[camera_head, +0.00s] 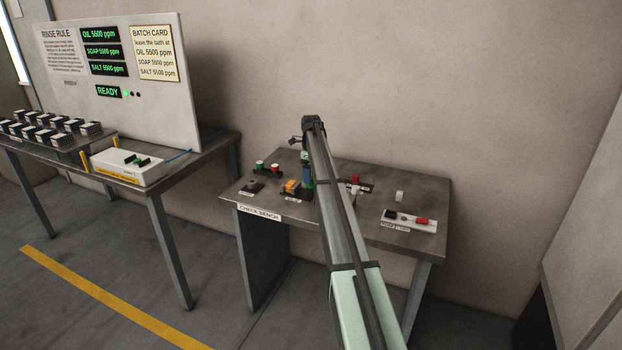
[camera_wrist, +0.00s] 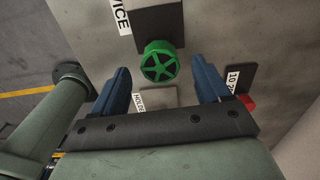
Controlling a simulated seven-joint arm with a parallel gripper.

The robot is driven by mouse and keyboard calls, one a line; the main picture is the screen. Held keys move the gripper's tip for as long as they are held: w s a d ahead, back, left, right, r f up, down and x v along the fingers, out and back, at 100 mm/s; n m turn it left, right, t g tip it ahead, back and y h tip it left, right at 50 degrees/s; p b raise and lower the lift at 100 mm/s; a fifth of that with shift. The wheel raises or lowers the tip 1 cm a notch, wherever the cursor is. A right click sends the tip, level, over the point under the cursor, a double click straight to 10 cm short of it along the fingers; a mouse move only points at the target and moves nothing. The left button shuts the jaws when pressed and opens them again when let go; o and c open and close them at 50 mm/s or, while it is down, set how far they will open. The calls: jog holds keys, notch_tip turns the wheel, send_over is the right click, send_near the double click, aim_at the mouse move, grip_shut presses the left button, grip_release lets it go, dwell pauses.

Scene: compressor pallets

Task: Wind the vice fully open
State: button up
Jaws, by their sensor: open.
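The vice shows in the wrist view as a dark block (camera_wrist: 158,18) beside a white label reading "VICE". A green spoked handwheel (camera_wrist: 157,63) sits at its near end. My gripper (camera_wrist: 160,76) is open, with one blue finger on each side of the wheel's near side. The fingers look apart from the wheel, with nothing between them that I can see held. I cannot tell the height gap between fingertips and wheel. How far the vice jaws are open does not show. In the head view my arm covers the middle of the bench, and I cannot make out the vice there.
The check bench (camera_head: 410,239) carries several small fixtures, including a white panel with a red part (camera_head: 421,221) at right and an orange part (camera_head: 292,187) left of my arm. In the wrist view a "HOLDER" label lies below the wheel and a red part (camera_wrist: 246,104) lies right.

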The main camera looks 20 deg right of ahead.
jog(key=shift+f, duration=1.1)
jog(key=c, duration=1)
